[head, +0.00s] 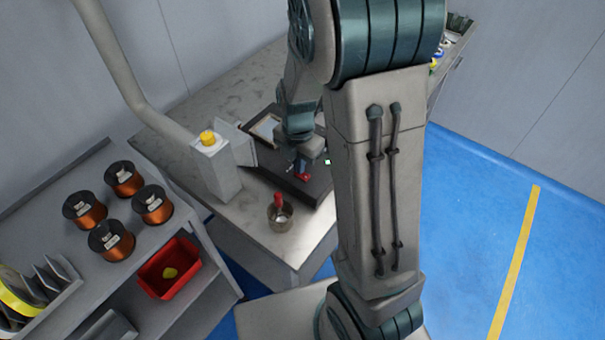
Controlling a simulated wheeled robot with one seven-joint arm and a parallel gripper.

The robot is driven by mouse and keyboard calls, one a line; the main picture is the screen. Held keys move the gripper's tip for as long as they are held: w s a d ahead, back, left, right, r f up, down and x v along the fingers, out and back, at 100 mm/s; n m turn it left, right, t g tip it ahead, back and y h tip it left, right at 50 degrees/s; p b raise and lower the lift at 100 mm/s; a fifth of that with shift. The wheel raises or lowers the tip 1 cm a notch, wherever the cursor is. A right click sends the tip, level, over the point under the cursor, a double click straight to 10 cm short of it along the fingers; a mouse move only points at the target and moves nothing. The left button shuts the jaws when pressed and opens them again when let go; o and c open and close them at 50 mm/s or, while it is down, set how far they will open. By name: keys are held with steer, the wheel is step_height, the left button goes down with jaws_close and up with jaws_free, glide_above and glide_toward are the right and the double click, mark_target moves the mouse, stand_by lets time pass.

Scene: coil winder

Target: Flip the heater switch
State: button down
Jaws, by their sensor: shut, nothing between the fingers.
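A dark flat unit (268,172) lies on the grey workbench, with a pale framed panel (265,129) at its back. A small red part (303,177) shows on or just above the unit, directly below my gripper; I cannot tell whether it is the heater switch. My gripper (299,168) points down over the unit, shut and empty. My arm hides much of the unit's right side, and contact between fingertips and unit is unclear. A small green light (327,162) shows at the arm's edge.
A grey post box with a yellow top (208,138) stands left of the unit. A metal cup (280,217) with a red-handled tool is at the bench's front. Copper wire spools (124,179) and a red bin (168,268) are on the left shelving. Blue floor (480,220) is clear at right.

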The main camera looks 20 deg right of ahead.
steer(key=shift+f, duration=0.3)
steer(key=shift+r, duration=0.1)
steer(key=shift+r+p, duration=2)
steer(key=shift+r, duration=1.5)
steer(key=s+r+m+t, duration=0.3)
steer(key=s+r+m, duration=1)
steer(key=m, duration=1.2)
steer(key=shift+s, duration=0.75)
